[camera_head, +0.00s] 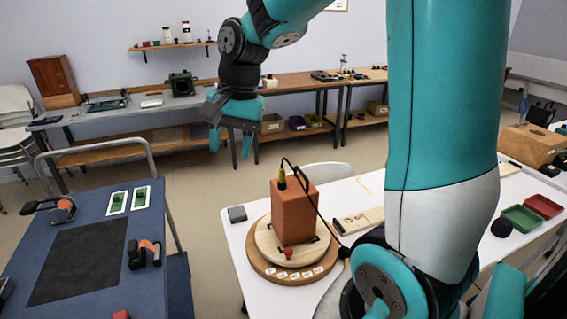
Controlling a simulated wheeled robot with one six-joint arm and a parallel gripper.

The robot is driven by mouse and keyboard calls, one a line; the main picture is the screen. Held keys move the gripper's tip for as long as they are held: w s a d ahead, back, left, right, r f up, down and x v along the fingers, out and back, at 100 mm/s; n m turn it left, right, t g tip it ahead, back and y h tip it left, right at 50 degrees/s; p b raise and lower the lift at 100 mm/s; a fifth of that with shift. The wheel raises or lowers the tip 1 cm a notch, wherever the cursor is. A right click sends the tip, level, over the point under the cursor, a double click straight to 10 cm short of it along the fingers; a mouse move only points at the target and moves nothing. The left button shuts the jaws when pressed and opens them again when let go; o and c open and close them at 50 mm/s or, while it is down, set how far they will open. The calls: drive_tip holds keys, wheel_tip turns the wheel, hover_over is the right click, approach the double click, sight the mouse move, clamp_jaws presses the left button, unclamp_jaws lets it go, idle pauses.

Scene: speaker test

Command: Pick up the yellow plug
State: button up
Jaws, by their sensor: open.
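The yellow plug (282,177) shows near the top left edge of an orange-brown box (294,212), with a black cable rising from it and looping over to the right. The box stands upright on a round wooden base (262,263) on the white table (236,236). My gripper (231,150) hangs in the air to the upper left of the plug, fingers pointing down. It is open, with nothing between the fingers, and apart from the plug. The cable runs down the box's right side; its far end is partly hidden near my arm.
A blue bench (90,213) with a dark mat, tape dispensers and green boards stands at the left. Green (522,219) and red (543,206) trays lie at the right. Workbenches line the back wall. My arm hides part of the white table.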

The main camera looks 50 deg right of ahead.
drive_tip(key=w+d+r+m+p, duration=0.1)
drive_tip(key=w+d+m+p, duration=0.15)
drive_tip(key=d+m, duration=0.85)
drive_tip(key=m+h, duration=0.1)
drive_tip(key=m, duration=0.1)
approach(282, 168)
drive_tip(key=shift+w+a+f+p, duration=0.15)
drive_tip(key=shift+f+p, duration=0.8)
drive_tip(key=shift+f, duration=0.85)
drive_tip(key=shift+w+a+f+p, duration=0.2)
drive_tip(key=shift+f+p, duration=0.75)
drive_tip(key=shift+f, duration=0.8)
drive_tip(key=shift+w+a+f+p, duration=0.15)
drive_tip(key=shift+f+p, duration=0.8)
drive_tip(key=shift+f, duration=0.85)
clamp_jaws()
